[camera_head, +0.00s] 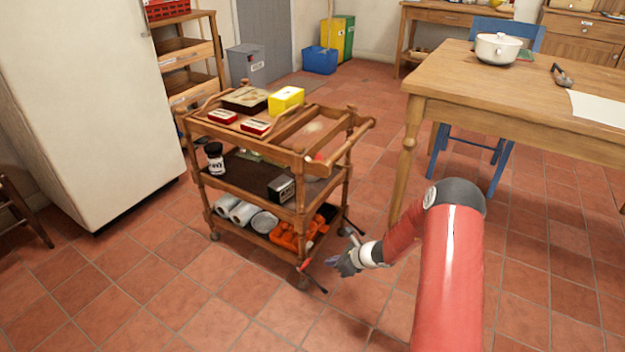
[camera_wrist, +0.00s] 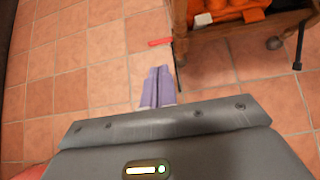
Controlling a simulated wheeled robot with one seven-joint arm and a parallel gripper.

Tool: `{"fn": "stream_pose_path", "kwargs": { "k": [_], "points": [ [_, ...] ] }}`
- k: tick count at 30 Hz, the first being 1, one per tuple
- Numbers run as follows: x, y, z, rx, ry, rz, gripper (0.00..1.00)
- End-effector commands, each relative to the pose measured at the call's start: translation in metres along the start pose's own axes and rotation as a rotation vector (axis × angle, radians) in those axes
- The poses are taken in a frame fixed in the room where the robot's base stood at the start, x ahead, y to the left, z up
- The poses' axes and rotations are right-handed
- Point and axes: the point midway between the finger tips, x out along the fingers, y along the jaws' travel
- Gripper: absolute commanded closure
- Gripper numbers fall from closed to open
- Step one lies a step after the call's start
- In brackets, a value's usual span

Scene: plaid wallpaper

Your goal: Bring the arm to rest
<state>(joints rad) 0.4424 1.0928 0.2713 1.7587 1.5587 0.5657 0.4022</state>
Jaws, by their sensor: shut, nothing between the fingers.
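My red arm reaches from the lower right of the head view toward the lower end of a wooden trolley. My gripper (camera_head: 331,262) hangs low over the tiled floor, just in front of the trolley's near right leg. In the wrist view its two purple fingers (camera_wrist: 158,86) lie side by side, shut, with nothing between them. Bare floor tiles show beneath the fingertips.
The wooden trolley (camera_head: 300,213) carries boxes, a jar and orange items on its shelves. A dining table (camera_head: 480,92) with a pot (camera_head: 497,48) stands at right, a blue chair behind it. A white fridge (camera_head: 98,110) is at left. Floor in front is clear.

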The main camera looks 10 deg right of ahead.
Motion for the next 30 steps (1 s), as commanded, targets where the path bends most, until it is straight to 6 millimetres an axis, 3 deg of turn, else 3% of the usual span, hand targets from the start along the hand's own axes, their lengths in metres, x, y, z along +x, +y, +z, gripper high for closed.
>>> {"fn": "stream_pose_path", "kwargs": {
  "k": [5,11,15,21,25,30],
  "points": [
    [-0.011,0.002,0.017,-0.073,0.002,0.010,1.00],
    [-0.066,0.023,0.089,-0.431,0.027,0.068,1.00],
    [-0.116,0.054,0.137,-0.736,0.066,0.123,1.00],
    [-0.189,0.107,0.183,-1.141,0.145,0.197,1.00],
    [-0.236,0.143,0.199,-1.385,0.213,0.242,1.00],
    [-0.297,0.188,0.205,-1.682,0.324,0.297,1.00]
  ]
}}
